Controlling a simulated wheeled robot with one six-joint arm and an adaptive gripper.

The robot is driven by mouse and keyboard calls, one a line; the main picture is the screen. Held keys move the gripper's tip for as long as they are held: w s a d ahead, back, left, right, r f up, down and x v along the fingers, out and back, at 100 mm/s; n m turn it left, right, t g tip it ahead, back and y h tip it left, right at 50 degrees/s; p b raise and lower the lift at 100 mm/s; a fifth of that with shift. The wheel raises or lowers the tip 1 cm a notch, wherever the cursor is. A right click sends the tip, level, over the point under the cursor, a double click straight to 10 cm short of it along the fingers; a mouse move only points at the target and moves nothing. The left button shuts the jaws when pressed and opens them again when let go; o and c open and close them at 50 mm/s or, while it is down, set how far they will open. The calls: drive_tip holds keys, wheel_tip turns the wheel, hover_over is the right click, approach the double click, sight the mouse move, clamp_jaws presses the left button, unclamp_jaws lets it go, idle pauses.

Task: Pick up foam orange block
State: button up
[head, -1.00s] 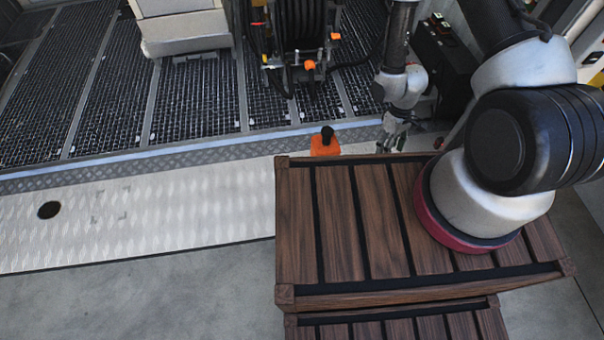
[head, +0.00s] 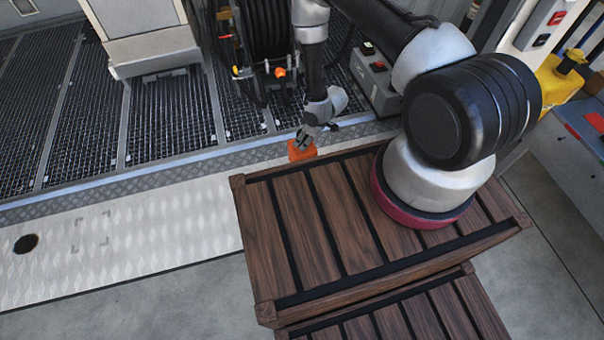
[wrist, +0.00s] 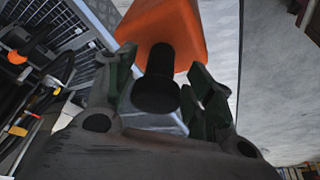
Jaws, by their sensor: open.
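The orange foam block (head: 299,150) stands just beyond the far edge of the wooden slatted deck, partly hidden by that deck and my gripper. A black knob or peg (wrist: 158,80) stands out from the block; in the wrist view the block's orange body (wrist: 165,25) is behind it. My gripper (head: 302,138) is right at the block. In the wrist view its two open fingers (wrist: 160,90) lie on either side of the black knob, with a gap showing on both sides. I cannot tell whether either finger touches it.
My arm rises from the wooden deck (head: 325,225). Behind the block are a hose reel (head: 265,35), a grey control box (head: 375,80) and a white cabinet (head: 140,35). The pale tread-plate strip (head: 130,230) at left is mostly clear.

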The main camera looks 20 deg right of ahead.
drive_tip(key=shift+x, duration=1.05)
drive_tip(key=shift+c, duration=0.2)
clamp_jaws()
drive_tip(key=shift+r, duration=0.1)
